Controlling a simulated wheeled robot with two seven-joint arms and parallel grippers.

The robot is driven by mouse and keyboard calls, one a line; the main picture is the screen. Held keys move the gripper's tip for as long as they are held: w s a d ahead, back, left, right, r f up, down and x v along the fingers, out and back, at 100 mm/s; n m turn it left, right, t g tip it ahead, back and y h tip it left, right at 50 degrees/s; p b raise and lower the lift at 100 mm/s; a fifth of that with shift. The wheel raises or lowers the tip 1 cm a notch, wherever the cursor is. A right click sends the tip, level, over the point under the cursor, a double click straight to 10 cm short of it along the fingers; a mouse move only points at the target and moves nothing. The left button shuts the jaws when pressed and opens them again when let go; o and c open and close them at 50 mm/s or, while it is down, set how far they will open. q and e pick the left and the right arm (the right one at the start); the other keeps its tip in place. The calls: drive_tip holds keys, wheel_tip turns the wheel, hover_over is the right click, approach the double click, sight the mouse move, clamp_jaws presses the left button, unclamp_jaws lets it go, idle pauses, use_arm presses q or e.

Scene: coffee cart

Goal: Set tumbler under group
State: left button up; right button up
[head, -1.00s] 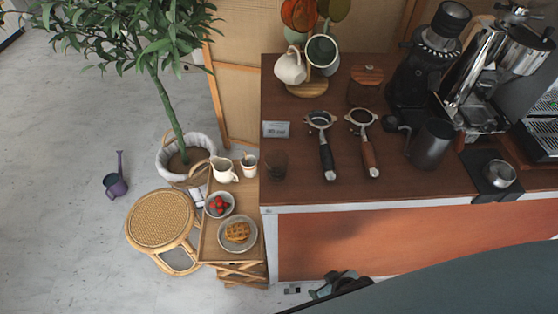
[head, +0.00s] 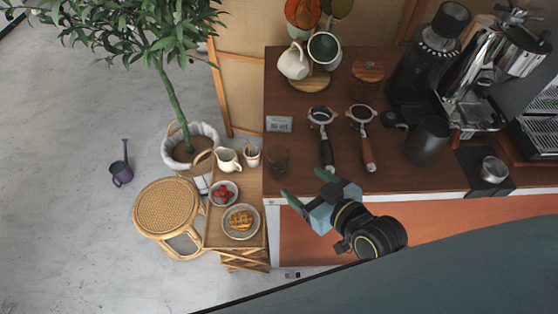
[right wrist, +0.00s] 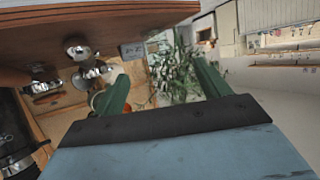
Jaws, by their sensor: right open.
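The tumbler (head: 279,160) is a small, dark, see-through glass standing at the front left corner of the wooden counter (head: 300,180). My right gripper (head: 307,187) is open and empty at the counter's front edge, just below and right of the tumbler in the head view, apart from it. Its two green fingers also show spread in the right wrist view (right wrist: 162,88), where I cannot make out the tumbler clearly. The espresso machine (head: 490,75) with the group stands at the counter's right; the group itself is hard to make out. My left gripper is not in view.
Two portafilters (head: 322,135) (head: 363,135) lie right of the tumbler, with a small sign (head: 279,124) behind it. A grinder (head: 425,60) and dark pitcher (head: 428,140) stand further right. A low side tray (head: 213,235) with plates is left of the counter.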

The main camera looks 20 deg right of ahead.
approach(273, 150)
drive_tip(key=w+f, duration=0.1)
drive_tip(key=w+a+f, duration=0.1)
drive_tip(key=shift+w+a+f+t, duration=0.1)
drive_tip(key=shift+w+f+t, duration=0.1)
drive_tip(key=shift+w+t, duration=0.2)
drive_tip(key=shift+r+x, duration=0.2)
drive_tip(key=shift+x, duration=2.75)
drive_tip(key=shift+w, duration=0.1)
drive_tip(key=shift+r, duration=0.1)
drive_tip(key=c, duration=1.2)
